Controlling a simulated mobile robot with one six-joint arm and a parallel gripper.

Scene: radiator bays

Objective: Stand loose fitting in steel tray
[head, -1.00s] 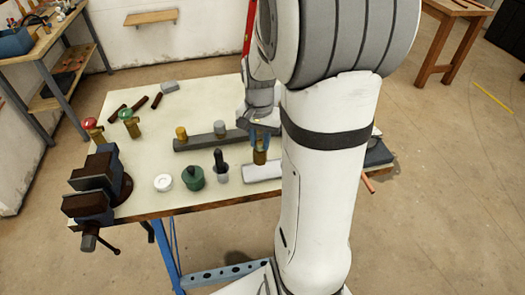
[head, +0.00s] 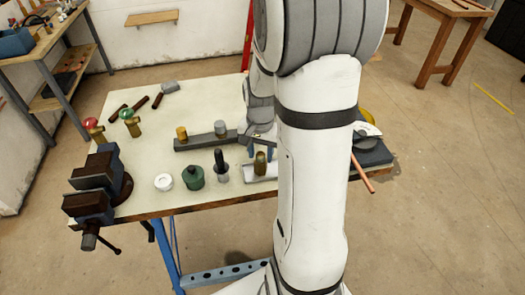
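The brass-coloured fitting (head: 260,164) stands upright, as far as I can see, at the pale steel tray (head: 248,174) near the table's front edge. Its base appears to rest in the tray. My gripper (head: 261,154) is above the tray, with its blue fingertips on either side of the fitting's top. The fingers look spread, with a small gap to the fitting. My own arm hides the tray's right end and part of the gripper.
A dark grey bar (head: 196,143) carrying a yellow and a grey fitting lies behind the tray. A black-topped piece (head: 220,163), green pot (head: 192,179) and white ring (head: 163,182) stand left. A vise (head: 95,190) is at the table's left edge.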

